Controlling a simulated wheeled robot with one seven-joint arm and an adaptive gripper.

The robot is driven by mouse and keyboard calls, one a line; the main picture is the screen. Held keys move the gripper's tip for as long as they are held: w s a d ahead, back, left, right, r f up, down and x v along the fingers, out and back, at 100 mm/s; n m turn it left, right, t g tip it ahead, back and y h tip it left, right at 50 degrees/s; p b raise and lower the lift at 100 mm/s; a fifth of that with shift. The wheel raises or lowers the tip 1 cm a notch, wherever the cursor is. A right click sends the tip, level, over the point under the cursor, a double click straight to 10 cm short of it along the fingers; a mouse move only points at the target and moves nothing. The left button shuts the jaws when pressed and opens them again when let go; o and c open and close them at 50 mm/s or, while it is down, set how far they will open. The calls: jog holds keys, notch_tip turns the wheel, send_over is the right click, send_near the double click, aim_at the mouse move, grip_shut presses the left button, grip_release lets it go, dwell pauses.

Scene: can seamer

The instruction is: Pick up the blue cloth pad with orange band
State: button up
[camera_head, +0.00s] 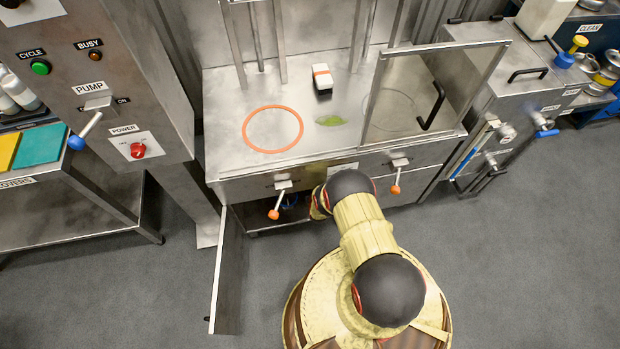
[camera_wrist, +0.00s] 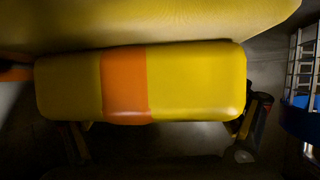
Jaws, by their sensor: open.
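I cannot make out a blue cloth pad with an orange band in either view. In the head view, a white block with an orange band (camera_head: 322,77) and a dark lower side stands on the steel worktop (camera_head: 225,150). A small bluish shape (camera_head: 290,201) shows in the dark space below the worktop; I cannot tell what it is. My gripper (camera_wrist: 165,135) is open in the wrist view, its dark fingers wide apart and nothing visible between them. A yellow form with an orange band lies across them, apparently my gripper's housing. In the head view my arm hides the gripper.
A steel cabinet door (camera_head: 228,270) stands open left of my arm. Orange-knobbed levers (camera_head: 274,213) stick out of the worktop's front. An orange ring (camera_head: 273,129) and a green patch (camera_head: 330,120) are on top. A blue object (camera_wrist: 300,122) is at the wrist view's right edge.

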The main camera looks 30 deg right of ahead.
jog(key=shift+w, duration=0.15)
jog(key=shift+c, duration=1)
jog(key=c, duration=1.1)
jog(key=shift+c, duration=0.2)
